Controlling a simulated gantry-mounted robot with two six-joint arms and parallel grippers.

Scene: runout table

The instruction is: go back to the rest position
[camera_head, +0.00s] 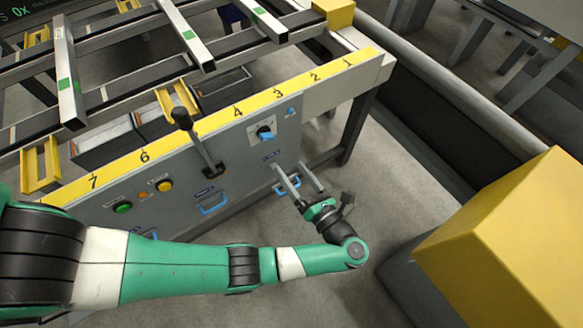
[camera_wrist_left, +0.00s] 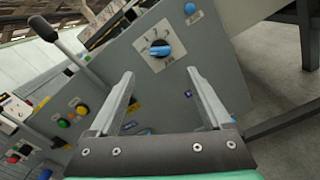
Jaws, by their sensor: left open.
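My left gripper (camera_head: 293,179) is open and points at the front panel of the runout table, just below a blue rotary knob (camera_head: 265,132). Its two fingers stand apart with nothing between them in the left wrist view (camera_wrist_left: 160,87). In that view the knob (camera_wrist_left: 159,48) is ahead, above and between the fingertips, on a white plate. My right gripper is in neither view.
The grey panel (camera_head: 240,150) carries a black lever (camera_head: 198,143), a blue handle (camera_head: 214,205), a green button (camera_head: 123,207) and a yellow button (camera_head: 165,185). A numbered yellow strip (camera_head: 215,121) runs along its top. A yellow block (camera_head: 510,240) stands at right. Grey floor is open between.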

